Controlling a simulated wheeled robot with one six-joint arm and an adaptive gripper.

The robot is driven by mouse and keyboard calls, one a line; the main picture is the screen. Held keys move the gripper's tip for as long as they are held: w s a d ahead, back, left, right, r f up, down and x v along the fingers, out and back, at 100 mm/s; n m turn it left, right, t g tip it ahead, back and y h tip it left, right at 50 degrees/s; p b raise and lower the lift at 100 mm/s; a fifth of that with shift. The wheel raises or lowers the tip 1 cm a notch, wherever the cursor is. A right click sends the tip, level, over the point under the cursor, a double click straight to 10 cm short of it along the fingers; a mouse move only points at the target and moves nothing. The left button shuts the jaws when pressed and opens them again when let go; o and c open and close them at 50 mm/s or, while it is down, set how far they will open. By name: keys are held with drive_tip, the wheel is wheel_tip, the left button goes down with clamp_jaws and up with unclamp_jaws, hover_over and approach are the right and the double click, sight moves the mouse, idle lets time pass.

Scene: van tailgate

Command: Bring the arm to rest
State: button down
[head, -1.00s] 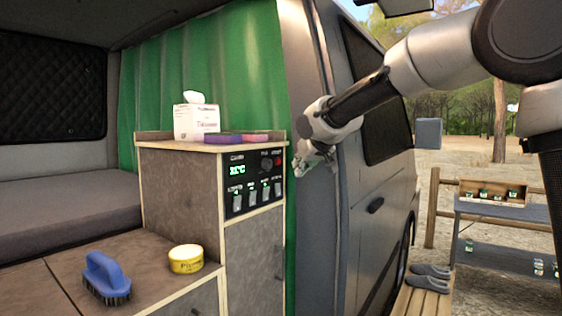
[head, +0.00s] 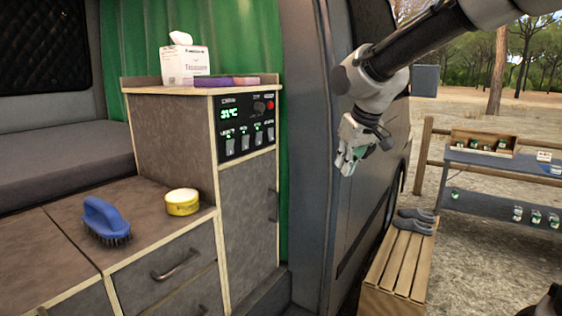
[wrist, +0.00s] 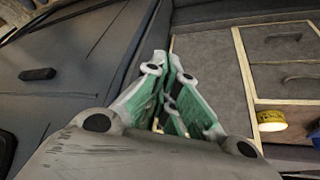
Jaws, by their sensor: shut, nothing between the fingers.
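My gripper (head: 347,168) is shut and empty in the head view. It hangs in the air in front of the van's grey door side, to the right of the control panel (head: 246,124), and touches nothing that I can see. In the wrist view, its green-padded fingers (wrist: 165,75) come together at the tips. Behind them are the van side and the cabinet front.
A wooden bench (head: 398,266) with grey shoes (head: 415,220) stands below and right of my gripper. A grey shelf table (head: 500,168) with small jars is farther right. On the counter are a blue brush (head: 103,218) and a yellow tin (head: 182,202). A tissue box (head: 184,64) stands on the cabinet.

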drive_tip(key=s+d+f+m, duration=0.1)
drive_tip(key=s+d+m, duration=0.1)
drive_tip(key=s+d, duration=0.8)
drive_tip(key=s+d+f+m+h, duration=0.1)
drive_tip(key=s+d+m, duration=0.2)
drive_tip(key=s+d, duration=0.7)
drive_tip(key=s, duration=0.6)
drive_tip(key=shift+f+g+h, duration=0.3)
drive_tip(key=shift+g, duration=0.1)
drive_tip(key=shift+s+r, duration=0.2)
drive_tip(key=shift+s, duration=0.1)
